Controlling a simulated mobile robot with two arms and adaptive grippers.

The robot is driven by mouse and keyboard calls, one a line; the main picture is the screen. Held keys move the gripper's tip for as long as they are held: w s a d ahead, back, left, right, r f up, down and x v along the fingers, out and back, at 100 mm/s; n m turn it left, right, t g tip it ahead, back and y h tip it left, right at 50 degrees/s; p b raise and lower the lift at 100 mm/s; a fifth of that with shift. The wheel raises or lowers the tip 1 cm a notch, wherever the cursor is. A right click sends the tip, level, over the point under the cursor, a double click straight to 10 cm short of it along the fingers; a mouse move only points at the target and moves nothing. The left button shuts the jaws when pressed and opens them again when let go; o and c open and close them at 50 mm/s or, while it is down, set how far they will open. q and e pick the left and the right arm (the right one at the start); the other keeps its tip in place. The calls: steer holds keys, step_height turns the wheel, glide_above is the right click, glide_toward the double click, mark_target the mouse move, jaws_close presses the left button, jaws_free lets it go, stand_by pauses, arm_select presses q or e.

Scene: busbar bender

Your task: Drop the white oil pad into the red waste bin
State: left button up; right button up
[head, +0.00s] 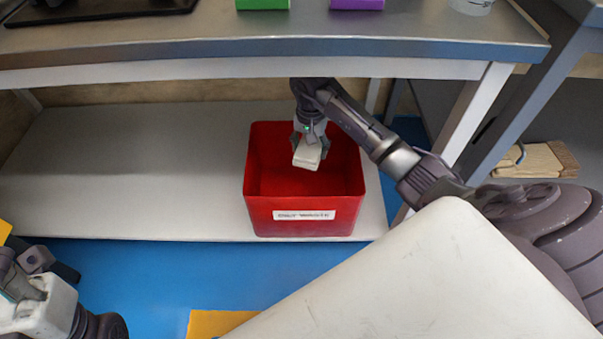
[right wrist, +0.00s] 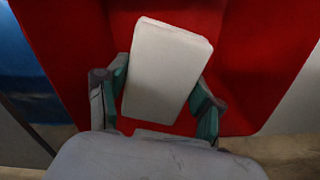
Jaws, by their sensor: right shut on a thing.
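The white oil pad (head: 307,156) is held by my right gripper (head: 311,140) in the head view, over the opening of the red waste bin (head: 305,220). The bin stands on the lower shelf and has a white label on its front. In the right wrist view, the pad (right wrist: 166,70) sits between the two fingers of my right gripper (right wrist: 160,100), with the red bin (right wrist: 75,50) behind it. My left gripper (head: 35,280) is partly in view at the lower left of the head view; its finger opening cannot be made out.
The bin stands on a pale lower shelf (head: 120,170) beneath a metal worktop (head: 200,50). A table leg (head: 478,115) stands right of the bin. A wooden piece (head: 535,160) lies further right. Blue floor (head: 150,275) shows in front of the shelf.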

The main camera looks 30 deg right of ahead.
steer(key=o, duration=1.2)
step_height(320, 180, up, 8)
steer(key=shift+f, duration=0.25)
steer(key=shift+a, duration=0.1)
